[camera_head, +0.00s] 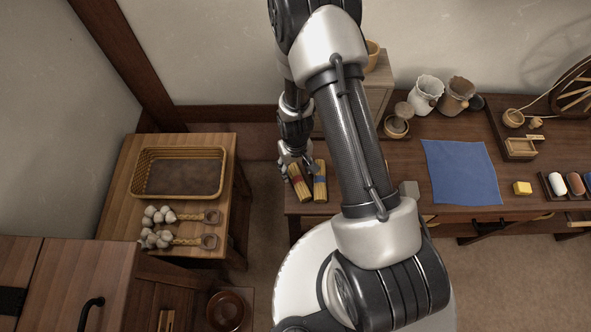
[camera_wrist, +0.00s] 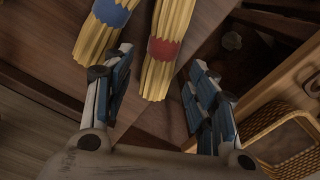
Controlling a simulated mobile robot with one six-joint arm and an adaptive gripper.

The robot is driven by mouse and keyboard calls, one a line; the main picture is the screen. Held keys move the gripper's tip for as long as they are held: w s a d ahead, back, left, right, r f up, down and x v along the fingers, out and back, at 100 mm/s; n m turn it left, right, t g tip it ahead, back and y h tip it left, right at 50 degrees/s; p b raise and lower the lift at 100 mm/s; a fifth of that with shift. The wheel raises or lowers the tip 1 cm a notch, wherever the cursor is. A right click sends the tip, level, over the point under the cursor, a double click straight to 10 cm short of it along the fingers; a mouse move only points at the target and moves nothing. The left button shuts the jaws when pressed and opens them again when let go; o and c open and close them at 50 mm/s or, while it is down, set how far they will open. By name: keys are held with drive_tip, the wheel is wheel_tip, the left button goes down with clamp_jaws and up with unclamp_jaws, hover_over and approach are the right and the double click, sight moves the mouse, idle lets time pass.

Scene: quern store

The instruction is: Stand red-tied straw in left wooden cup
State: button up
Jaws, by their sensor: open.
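The red-tied straw bundle (camera_head: 299,183) lies at the left end of the dark workbench (camera_head: 300,208), left of a blue-tied bundle (camera_head: 320,183). In the wrist view the red-tied straw (camera_wrist: 168,40) points into the gap between my spread fingers, and the blue-tied straw (camera_wrist: 98,28) is left of it. My gripper (camera_wrist: 155,85) is open and empty, just over the near end of the red-tied straw; it also shows at the bundles in the head view (camera_head: 291,162). A tan wooden cup (camera_head: 373,55) stands on a small cabinet, partly hidden by my arm. Any neighbouring cup is hidden.
A wicker basket (camera_head: 139,190) and garlic braids (camera_head: 160,239) are on the left table. Brown bowls (camera_head: 396,127), sacks (camera_head: 427,90), a blue cloth (camera_head: 462,165) and a yellow block (camera_head: 522,188) are on the bench. The small cabinet (camera_head: 377,96) rises behind the bundles.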

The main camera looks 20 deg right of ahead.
wheel_tip(320, 180, up, 9)
drive_tip(key=p, duration=0.3)
wheel_tip(320, 180, up, 8)
drive_tip(key=r, duration=0.1)
hover_over(295, 173)
drive_tip(key=w, duration=0.1)
wheel_tip(295, 173, up, 12)
drive_tip(key=s+r+t, duration=0.1)
drive_tip(key=s+t, duration=0.1)
drive_tip(key=s, duration=0.1)
drive_tip(key=s+r+m+t, duration=0.1)
drive_tip(key=s+r+t, duration=0.1)
drive_tip(key=s+r, duration=1.1)
drive_tip(key=shift+s+d+r+t, duration=0.15)
drive_tip(key=shift+s+r+t, duration=0.2)
drive_tip(key=shift+s, duration=0.75)
drive_tip(key=shift+o, duration=0.4)
drive_tip(key=shift+r, duration=0.1)
